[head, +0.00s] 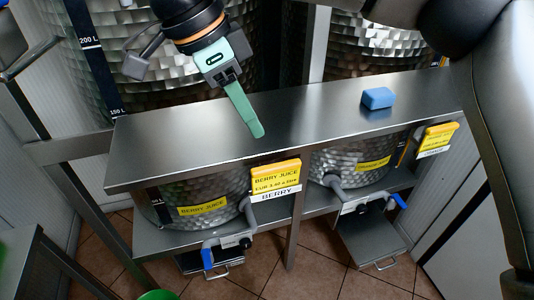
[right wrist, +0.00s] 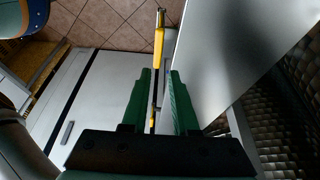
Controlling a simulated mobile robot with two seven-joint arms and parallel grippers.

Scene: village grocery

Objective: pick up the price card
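A yellow price card (head: 275,176) reading "BERRY JUICE" hangs at the front edge of the metal shelf (head: 165,150), with a white "BERRY" strip under it. My right gripper (head: 257,130) is above the shelf top, fingers pointing down toward that front edge; one teal finger shows clearly in the head view. In the right wrist view its two green fingers (right wrist: 159,75) stand apart with a gap between them. The yellow card (right wrist: 159,40) shows nearly edge-on in line with the gap, mostly past the fingertips. Whether they touch it cannot be told. My left gripper is not in view.
A second yellow card (head: 438,136) hangs farther right on the shelf edge. A blue block (head: 377,98) lies on the shelf top. Below stand metal drums with taps, and large drums (head: 135,50) stand behind. The shelf top between gripper and block is clear.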

